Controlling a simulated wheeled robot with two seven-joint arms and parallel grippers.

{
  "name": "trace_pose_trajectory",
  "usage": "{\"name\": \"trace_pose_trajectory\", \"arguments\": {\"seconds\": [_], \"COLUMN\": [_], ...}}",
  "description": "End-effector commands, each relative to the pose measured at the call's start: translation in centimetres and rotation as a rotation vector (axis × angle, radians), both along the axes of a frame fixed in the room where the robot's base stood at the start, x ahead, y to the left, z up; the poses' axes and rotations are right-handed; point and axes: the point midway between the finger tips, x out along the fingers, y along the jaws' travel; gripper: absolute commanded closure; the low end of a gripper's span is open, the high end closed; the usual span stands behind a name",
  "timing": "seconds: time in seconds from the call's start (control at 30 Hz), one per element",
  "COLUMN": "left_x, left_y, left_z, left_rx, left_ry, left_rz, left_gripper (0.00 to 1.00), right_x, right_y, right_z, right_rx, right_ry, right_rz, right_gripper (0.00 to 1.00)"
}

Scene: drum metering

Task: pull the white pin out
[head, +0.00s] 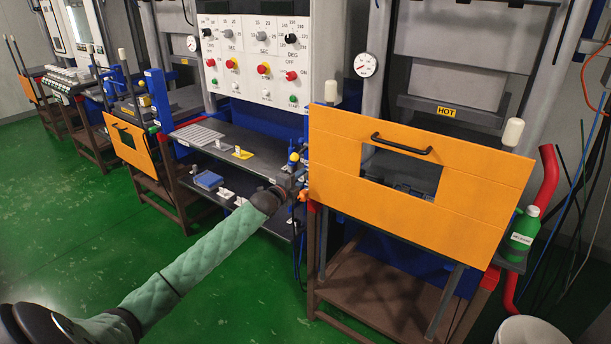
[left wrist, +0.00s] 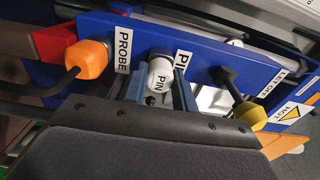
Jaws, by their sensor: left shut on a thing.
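The white pin (left wrist: 160,75), a round knob marked "PIN", is at the blue panel (left wrist: 205,62) in the left wrist view. My left gripper (left wrist: 158,90) has a finger on each side of the knob and is shut on it. A dark round part shows just behind the knob at the panel. How deep the pin sits cannot be told. In the head view my left gripper (head: 297,176) is at the left side of the orange guard (head: 335,150), and the pin cannot be made out there. My right gripper is not in view.
An orange knob (left wrist: 88,58) labelled "PROBE" is left of the pin, and a yellow knob (left wrist: 250,114) on a dark lever is to its right. A shelf (head: 225,140) with a yellow tag lies left of the gripper. A green bottle (head: 522,230) stands far right.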

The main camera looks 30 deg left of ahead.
Motion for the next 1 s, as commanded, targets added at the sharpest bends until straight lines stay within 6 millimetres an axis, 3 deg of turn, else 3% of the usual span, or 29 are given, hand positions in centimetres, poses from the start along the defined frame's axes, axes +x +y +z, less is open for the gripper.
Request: {"name": "trace_pose_trajectory", "arguments": {"seconds": [1.0], "left_x": [-3.3], "left_y": [0.3], "left_z": [0.0], "left_rx": [0.001], "left_ry": [0.001], "left_rz": [0.0], "left_gripper": [1.0], "right_x": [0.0], "right_y": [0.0], "right_z": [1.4], "right_rx": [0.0], "right_ry": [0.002], "right_rz": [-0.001], "right_gripper": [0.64]}}
